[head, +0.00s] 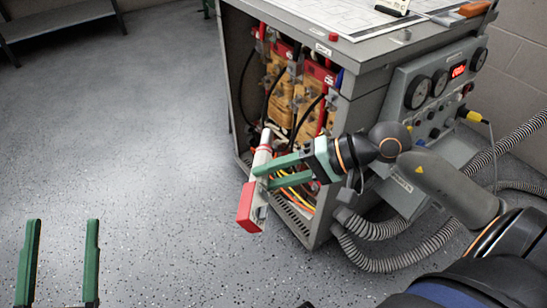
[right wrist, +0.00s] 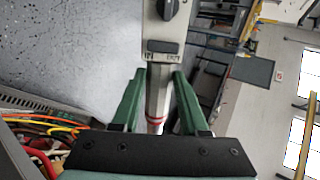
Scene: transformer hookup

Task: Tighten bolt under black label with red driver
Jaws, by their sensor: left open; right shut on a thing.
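The red driver (head: 246,207) has a red end block, a pale body and a narrower shank with a red band. My right gripper (head: 262,178) is shut on it in front of the open cabinet. The driver stands tilted, red end low and toward me, banded end up near the cabinet opening. In the right wrist view the driver (right wrist: 158,98) lies between both green fingers. My left gripper (head: 63,222) is open and empty at the lower left over the floor. I cannot make out the black label or its bolt among the cabinet's parts.
The grey cabinet (head: 362,84) holds yellow-brown coil blocks (head: 281,75), black cables and red parts. Orange and yellow wires (head: 296,196) lie at its bottom. A gauge panel (head: 440,90) and grey corrugated hoses (head: 385,262) are on the right.

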